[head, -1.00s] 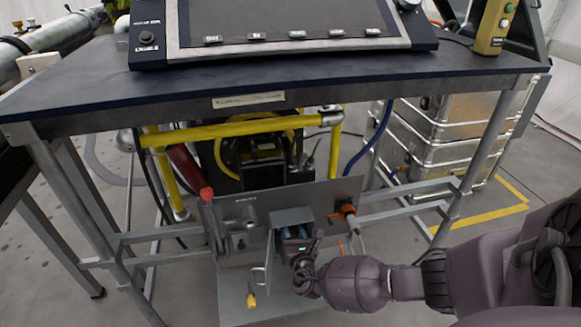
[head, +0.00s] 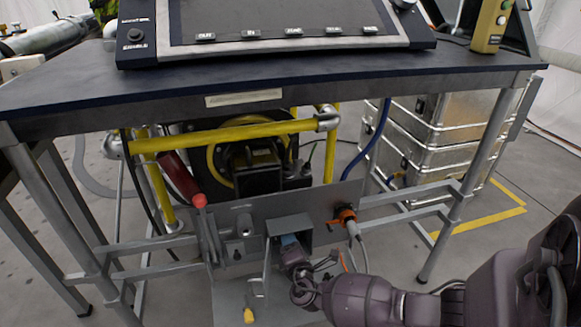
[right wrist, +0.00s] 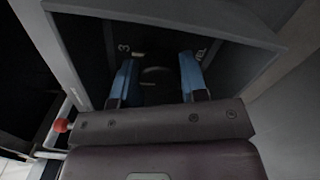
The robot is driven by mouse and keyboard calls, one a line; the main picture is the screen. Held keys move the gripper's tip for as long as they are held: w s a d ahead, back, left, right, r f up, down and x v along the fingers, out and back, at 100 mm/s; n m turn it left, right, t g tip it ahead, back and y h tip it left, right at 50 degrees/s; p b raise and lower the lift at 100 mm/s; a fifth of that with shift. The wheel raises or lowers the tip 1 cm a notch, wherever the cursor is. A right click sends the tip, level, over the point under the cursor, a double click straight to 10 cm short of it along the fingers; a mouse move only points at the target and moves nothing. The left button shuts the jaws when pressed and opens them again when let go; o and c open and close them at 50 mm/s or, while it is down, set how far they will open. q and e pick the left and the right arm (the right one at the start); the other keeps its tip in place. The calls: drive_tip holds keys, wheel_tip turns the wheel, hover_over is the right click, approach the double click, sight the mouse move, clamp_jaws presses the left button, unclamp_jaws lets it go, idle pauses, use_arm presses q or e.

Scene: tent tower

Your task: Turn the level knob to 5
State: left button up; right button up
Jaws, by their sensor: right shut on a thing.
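The level knob (right wrist: 157,73) is a dark round shape deep inside an open-fronted grey box (head: 291,223) on the panel under the table. A "3" and part of a word ending in "EL" show behind it in the right wrist view. My right gripper (right wrist: 158,80) reaches into the box, its two blue fingers on either side of the knob, shut on it. In the head view the right gripper (head: 291,243) is at the box mouth, and the knob is hidden. The knob's pointer and setting are too dark to read. My left gripper is not in view.
The grey panel (head: 330,200) also carries a red-tipped lever (head: 200,202) and an orange connector (head: 343,214). A yellow-tipped part (head: 249,315) hangs below. The table (head: 400,77) overhangs the panel. Metal cases (head: 440,135) stand at the right.

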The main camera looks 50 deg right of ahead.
drive_tip(key=m, duration=0.7)
drive_tip(key=shift+a+f+m, duration=0.1)
drive_tip(key=shift+m, duration=0.2)
drive_tip(key=m, duration=0.3)
drive_tip(key=shift+m+g, duration=0.3)
drive_tip(key=m, duration=0.3)
drive_tip(key=shift+m, duration=0.3)
drive_tip(key=m, duration=1)
drive_tip(key=o, duration=0.9)
drive_tip(key=shift+s, duration=0.1)
